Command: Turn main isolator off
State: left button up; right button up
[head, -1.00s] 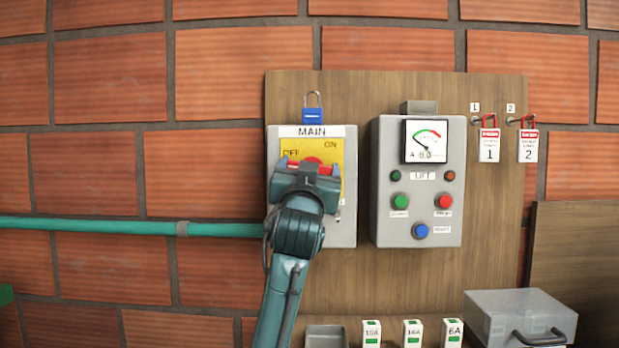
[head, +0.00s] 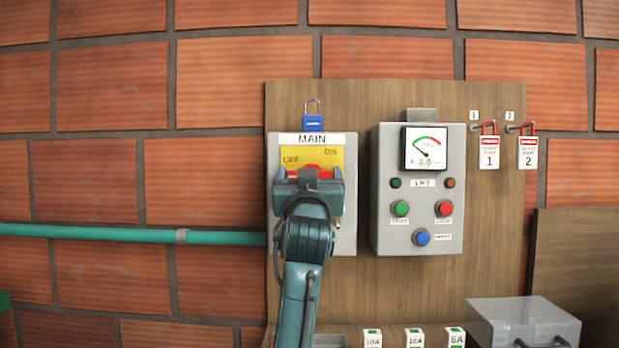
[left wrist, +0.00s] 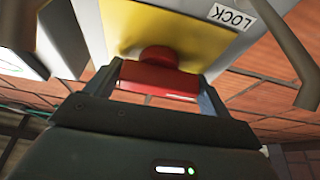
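The main isolator (head: 345,232) is a grey box labelled MAIN, with a yellow plate (head: 329,154) marked OFF at left and ON at right. Its red handle (head: 312,169) is mostly hidden by my left gripper (head: 308,177) in the head view. In the left wrist view the red handle (left wrist: 150,82) lies as a bar between the two fingers, one at each end, with no clear gap. The handle's pointing direction is hard to tell. My right gripper is not in view.
The grey lift box (head: 385,235) with gauge and coloured buttons is close on the right. Several fuse blocks and a clear-lidded box (head: 520,318) are below. A teal pipe (head: 120,234) runs along the brick wall at left.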

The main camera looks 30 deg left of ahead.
pick_arm(q)
jog(key=o, duration=0.3)
jog(key=shift+s+d+f, duration=0.1)
jog(key=shift+s+f, duration=0.05)
jog(key=shift+s, duration=0.05)
jog(key=b+v, duration=0.2)
jog(key=v, duration=1)
jog(key=shift+s+d+f+b, duration=0.1)
jog(key=shift+s+d+b, duration=0.05)
jog(key=shift+s+b, duration=0.15)
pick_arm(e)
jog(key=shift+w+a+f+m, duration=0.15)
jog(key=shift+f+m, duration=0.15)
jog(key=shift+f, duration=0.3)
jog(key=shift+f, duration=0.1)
